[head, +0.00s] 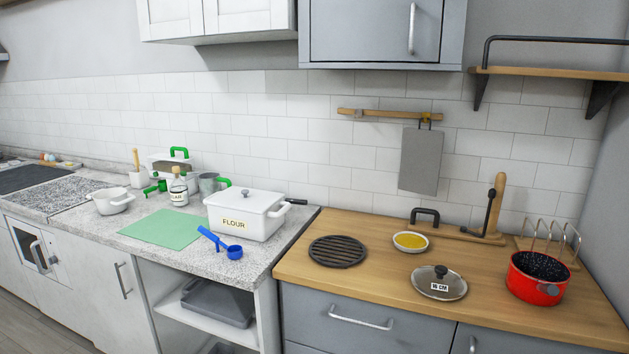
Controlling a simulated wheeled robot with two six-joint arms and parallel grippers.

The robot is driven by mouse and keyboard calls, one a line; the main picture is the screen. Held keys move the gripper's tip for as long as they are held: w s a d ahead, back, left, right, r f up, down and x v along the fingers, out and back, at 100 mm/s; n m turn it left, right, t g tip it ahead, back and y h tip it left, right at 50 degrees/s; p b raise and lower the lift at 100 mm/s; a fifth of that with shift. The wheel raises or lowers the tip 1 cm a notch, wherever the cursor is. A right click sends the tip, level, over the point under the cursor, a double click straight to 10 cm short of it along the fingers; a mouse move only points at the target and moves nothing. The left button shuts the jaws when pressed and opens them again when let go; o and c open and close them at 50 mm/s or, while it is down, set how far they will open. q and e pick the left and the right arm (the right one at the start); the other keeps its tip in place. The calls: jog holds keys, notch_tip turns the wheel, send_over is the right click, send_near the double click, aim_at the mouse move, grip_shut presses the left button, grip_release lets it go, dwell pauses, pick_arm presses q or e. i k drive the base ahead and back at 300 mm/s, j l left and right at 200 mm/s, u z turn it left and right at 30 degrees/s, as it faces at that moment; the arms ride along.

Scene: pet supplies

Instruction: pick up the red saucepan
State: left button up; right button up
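The red saucepan (537,284) stands upright on the right part of the wooden counter (388,258) in the head view. It is round, with a dark speckled inside and no lid on it. A small grey round fitting shows on its front side. Neither of my grippers is in this view.
A glass lid (439,285) marked 16 CM lies left of the saucepan. A wire rack (553,240) stands close behind it. A yellow-filled bowl (410,241) and a black round trivet (338,251) are further left. The counter's front strip is clear.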

aim_at(541, 281)
jog(key=l+z, duration=0.1)
jog(key=z, duration=0.75)
jog(key=i+l+z, duration=0.1)
jog(key=z, duration=0.3)
